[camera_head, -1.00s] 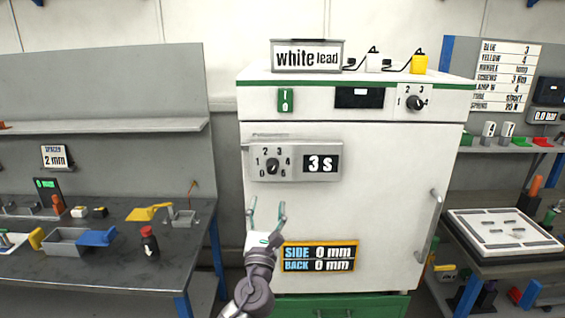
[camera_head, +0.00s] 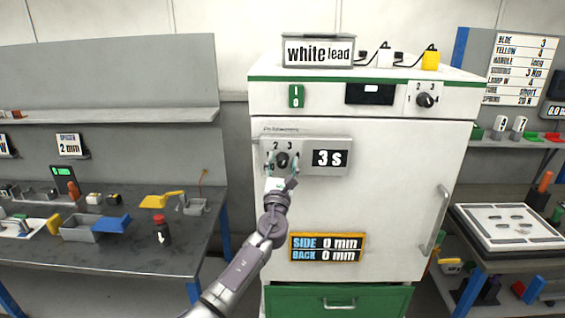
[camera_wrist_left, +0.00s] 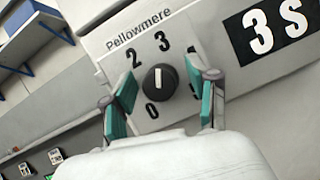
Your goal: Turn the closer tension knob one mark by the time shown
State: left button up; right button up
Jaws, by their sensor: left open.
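The closer's grey box (camera_head: 308,141) is mounted on the white cabinet door. Its round dark knob (camera_head: 282,160) also shows in the left wrist view (camera_wrist_left: 159,79). A white line on the knob lies roughly along the 0-to-3 direction; I cannot tell which end points. The 2, 3 and 0 are readable there; fingers cover the marks at the sides. The display (camera_head: 330,158) on the box reads 3 s. My left gripper (camera_head: 281,172) is open, with its teal fingers (camera_wrist_left: 163,98) on either side of the knob, and I see gaps between them and it. My right gripper is out of view.
A second knob (camera_head: 425,100) sits on the cabinet's top panel. The door has a long handle (camera_head: 436,220) at right and a SIDE/BACK 0 mm sign (camera_head: 327,247) below the box. A workbench (camera_head: 110,250) stands left, a white tray (camera_head: 510,227) right.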

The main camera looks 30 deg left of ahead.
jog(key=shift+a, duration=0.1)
pick_arm(q)
jog(key=c, duration=0.4)
grip_shut()
jog(key=shift+f+n+y+b, duration=0.1)
jog(key=shift+n+y+b, duration=0.2)
jog(key=shift+n+b, duration=0.4)
jog(key=n+g+y+b, duration=0.1)
jog(key=n+b, duration=0.1)
jog(key=n, duration=0.1)
jog(key=n+g+y+b, duration=0.1)
jog(key=n+b, duration=0.1)
jog(key=n, duration=0.1)
jog(key=shift+f+y, duration=0.1)
jog(key=shift+y, duration=0.2)
jog(key=n+g+b, duration=0.1)
jog(key=n, duration=0.1)
jog(key=n+g+y+b, duration=0.1)
jog(key=n, duration=0.1)
jog(key=shift+n+b, duration=0.35)
jog(key=shift+n, duration=0.05)
jog(key=shift+r+n+g+y+b, duration=0.2)
jog(key=shift+n+g+y+b, duration=0.45)
jog(key=shift+n, duration=0.75)
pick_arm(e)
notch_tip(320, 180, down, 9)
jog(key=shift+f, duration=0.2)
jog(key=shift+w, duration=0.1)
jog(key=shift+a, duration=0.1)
